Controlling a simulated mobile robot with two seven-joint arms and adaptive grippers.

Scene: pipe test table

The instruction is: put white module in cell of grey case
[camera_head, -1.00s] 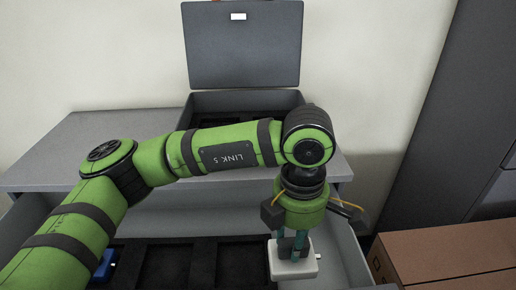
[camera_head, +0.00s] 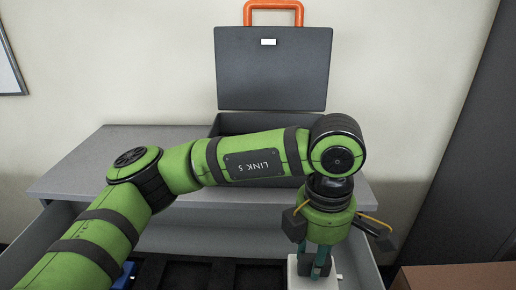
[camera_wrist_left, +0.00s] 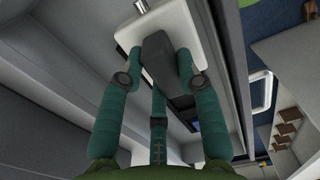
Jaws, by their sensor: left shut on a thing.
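The grey case (camera_head: 230,122) stands on the cabinet top with its lid (camera_head: 270,70) raised and an orange handle at the top. My arm covers most of the case's lower part, so its cells are hidden. My left gripper (camera_head: 316,268) is shut on the dark grip of the white module (camera_head: 294,272), over the right part of the open drawer. The module is cut off by the bottom edge of the head view. My right gripper is not in view.
The open drawer (camera_head: 38,245) has a black divided insert (camera_head: 200,274) and a blue object (camera_head: 125,272) at its left. The grey cabinet top (camera_head: 120,160) is clear left of the case. A cardboard box (camera_head: 450,278) and a dark cabinet (camera_head: 460,170) are at the right.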

